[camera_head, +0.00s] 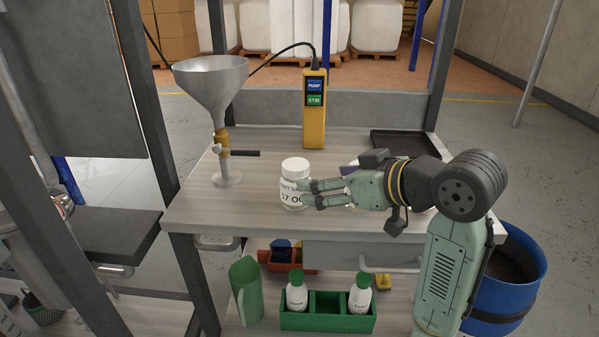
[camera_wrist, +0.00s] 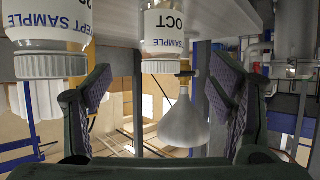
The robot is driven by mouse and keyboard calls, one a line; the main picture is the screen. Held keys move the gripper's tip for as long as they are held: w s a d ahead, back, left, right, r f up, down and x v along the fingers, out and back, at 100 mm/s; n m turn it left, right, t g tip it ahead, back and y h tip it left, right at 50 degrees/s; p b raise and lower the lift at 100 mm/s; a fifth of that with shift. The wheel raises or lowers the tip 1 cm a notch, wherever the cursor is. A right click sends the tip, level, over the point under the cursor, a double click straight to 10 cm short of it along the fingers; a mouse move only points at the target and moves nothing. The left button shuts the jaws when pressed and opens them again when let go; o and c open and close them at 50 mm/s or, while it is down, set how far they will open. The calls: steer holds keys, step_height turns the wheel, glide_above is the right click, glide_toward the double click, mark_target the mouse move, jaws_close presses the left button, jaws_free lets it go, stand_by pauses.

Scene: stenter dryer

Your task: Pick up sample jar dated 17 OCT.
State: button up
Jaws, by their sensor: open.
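The sample jar (camera_head: 293,184) is white with a white lid and stands upright near the middle of the worktop; its visible label reads "17 O". In the wrist view this jar (camera_wrist: 163,38) appears upside down with "OCT" and "SAMPLE" showing. My gripper (camera_head: 310,194) is open and level, coming from the right, with its fingertips at the jar's right side. In the wrist view my gripper (camera_wrist: 160,75) has its fingers spread to either side of the jar's line. Nothing is held. A second jar (camera_wrist: 50,40), labelled with "SAMPLE", shows at the left; my arm mostly hides it in the head view.
A metal funnel (camera_head: 211,82) on a stand is left of the jar. A yellow pendant (camera_head: 315,110) with a cable stands behind. A black tray (camera_head: 398,138) lies at the back right. Below are a green caddy (camera_head: 327,311) with bottles and a blue drum (camera_head: 515,280).

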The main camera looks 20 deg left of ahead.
mark_target(295, 180)
steer(key=p+x, duration=0.1)
steer(key=x, duration=0.9)
steer(key=shift+a, duration=0.1)
steer(key=shift+c, duration=0.3)
steer(key=c, duration=1.4)
